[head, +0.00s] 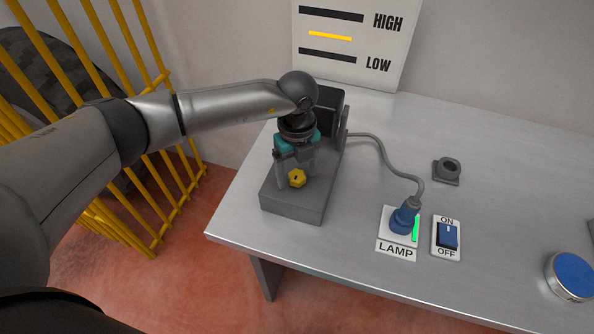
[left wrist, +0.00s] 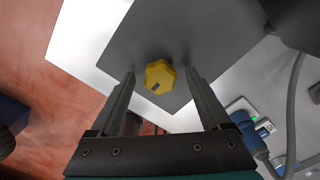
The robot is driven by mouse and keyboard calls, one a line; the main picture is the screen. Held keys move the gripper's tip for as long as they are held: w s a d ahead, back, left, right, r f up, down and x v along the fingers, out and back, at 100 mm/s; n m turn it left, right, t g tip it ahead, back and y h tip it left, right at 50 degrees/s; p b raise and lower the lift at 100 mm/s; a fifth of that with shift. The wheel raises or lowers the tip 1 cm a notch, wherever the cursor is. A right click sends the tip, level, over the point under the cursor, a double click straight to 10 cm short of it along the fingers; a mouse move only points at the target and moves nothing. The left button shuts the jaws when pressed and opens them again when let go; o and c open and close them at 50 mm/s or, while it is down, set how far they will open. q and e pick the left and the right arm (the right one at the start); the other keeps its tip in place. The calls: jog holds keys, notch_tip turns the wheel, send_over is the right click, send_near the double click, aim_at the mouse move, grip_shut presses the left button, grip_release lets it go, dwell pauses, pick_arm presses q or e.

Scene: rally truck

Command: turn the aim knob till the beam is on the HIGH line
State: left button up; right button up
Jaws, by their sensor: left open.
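The yellow lobed aim knob (head: 297,178) sits on top of the grey lamp base (head: 292,207) at the table's left end. It also shows in the left wrist view (left wrist: 159,74), with a dark mark on it. My left gripper (head: 296,184) is open above the knob, its fingers apart on either side of it in the left wrist view (left wrist: 160,80); whether they touch it I cannot tell. The board (head: 345,75) at the back carries black HIGH and LOW lines. The yellow beam (head: 330,36) lies between the two lines. My right gripper is not in view.
A blue plug (head: 404,217) sits in the LAMP socket beside a green light, its grey cable (head: 383,150) running to the lamp. A blue ON/OFF switch (head: 447,235), an empty dark holder (head: 447,170) and a blue round button (head: 573,275) are to the right. Yellow bars (head: 130,200) stand left.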

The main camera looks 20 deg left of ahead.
pick_arm(q)
jog(key=shift+c, duration=0.3)
grip_shut()
dwell(0.4)
jog(key=shift+m, duration=0.3)
jog(key=m+b, duration=0.2)
jog(key=m, duration=0.3)
jog(key=m+b, duration=0.2)
jog(key=m, duration=0.3)
jog(key=shift+m+b, duration=0.35)
jog(key=shift+m, duration=0.05)
jog(key=m+b, duration=0.3)
jog(key=m, duration=0.3)
jog(key=m+b, duration=0.3)
jog(key=m, duration=0.2)
jog(key=shift+r+m, duration=0.1)
jog(key=shift+m, duration=0.4)
